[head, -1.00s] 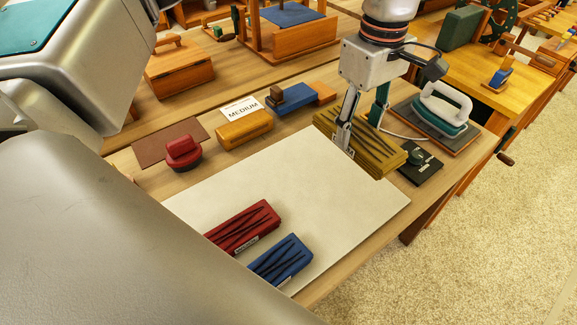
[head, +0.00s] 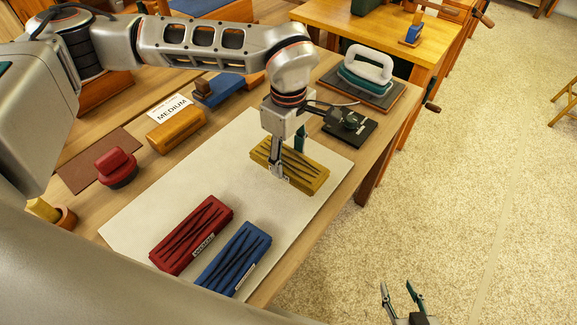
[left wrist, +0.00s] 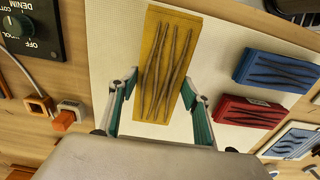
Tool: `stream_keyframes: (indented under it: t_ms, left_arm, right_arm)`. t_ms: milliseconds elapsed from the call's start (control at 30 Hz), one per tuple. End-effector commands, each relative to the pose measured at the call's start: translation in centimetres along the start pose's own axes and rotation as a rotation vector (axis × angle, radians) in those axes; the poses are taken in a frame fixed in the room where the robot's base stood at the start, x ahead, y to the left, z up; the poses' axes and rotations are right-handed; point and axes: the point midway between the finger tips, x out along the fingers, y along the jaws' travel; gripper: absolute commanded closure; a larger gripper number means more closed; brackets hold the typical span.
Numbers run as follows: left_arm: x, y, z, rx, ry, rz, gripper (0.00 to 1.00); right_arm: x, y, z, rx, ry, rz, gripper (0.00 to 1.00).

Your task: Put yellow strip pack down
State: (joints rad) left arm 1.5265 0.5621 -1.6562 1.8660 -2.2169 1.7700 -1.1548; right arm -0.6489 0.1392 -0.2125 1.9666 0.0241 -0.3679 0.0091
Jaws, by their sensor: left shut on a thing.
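The yellow strip pack (head: 313,175), with dark strips along its top, is over the right end of the pale mat (head: 150,215). My left gripper (head: 288,160) is shut on it, one finger on each side. In the left wrist view the yellow pack (left wrist: 160,70) lies between the fingers (left wrist: 157,103). It looks larger than the other packs there; I cannot tell whether its underside touches the mat. My right gripper (head: 400,290) is open and empty over the floor, at the bottom edge of the head view.
A red strip pack (head: 190,235) and a blue strip pack (head: 232,260) lie on the mat's near part. A black control box (head: 350,127) and a green-and-white iron-like tool (head: 368,72) stand behind the yellow pack. Bare mat lies between the red and yellow packs.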

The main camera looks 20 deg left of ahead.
Motion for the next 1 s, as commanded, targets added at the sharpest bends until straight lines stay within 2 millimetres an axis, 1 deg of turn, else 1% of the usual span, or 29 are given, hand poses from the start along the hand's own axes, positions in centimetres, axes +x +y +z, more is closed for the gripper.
stream_keyframes:
  t_ms: [133,333,400,633,767,800,833,1000]
  left_arm:
    - [1.2,0.0,0.0,0.001,0.000,0.000,0.77]
    - [4.0,0.0,0.1,0.002,-0.001,-0.001,0.77]
    - [4.3,0.0,0.1,0.002,-0.001,0.001,0.77]
    - [4.2,0.0,0.0,0.002,0.000,0.002,0.77]
    - [4.6,0.0,0.0,0.002,0.000,0.001,0.77]
    - [4.6,0.0,0.0,0.001,0.000,0.001,0.42]
    - [4.6,0.0,0.0,0.001,0.000,0.001,0.35]
    - [4.5,0.0,0.0,0.001,0.000,0.001,0.35]
  right_arm:
    - [0.0,0.0,0.1,0.000,-0.001,0.000,0.60]
    - [0.1,-0.1,0.5,0.000,-0.007,-0.001,0.60]
    - [0.1,-0.1,0.6,0.000,-0.009,-0.001,0.60]
    - [0.1,-0.1,0.7,0.000,-0.010,-0.001,0.60]
    - [0.2,-0.1,0.8,0.000,-0.011,-0.002,0.60]
    - [0.2,-0.1,0.8,0.000,-0.010,-0.001,0.60]
    - [0.2,-0.1,0.7,0.000,-0.009,-0.001,0.60]
    - [0.1,-0.1,0.4,0.000,-0.003,0.000,0.60]
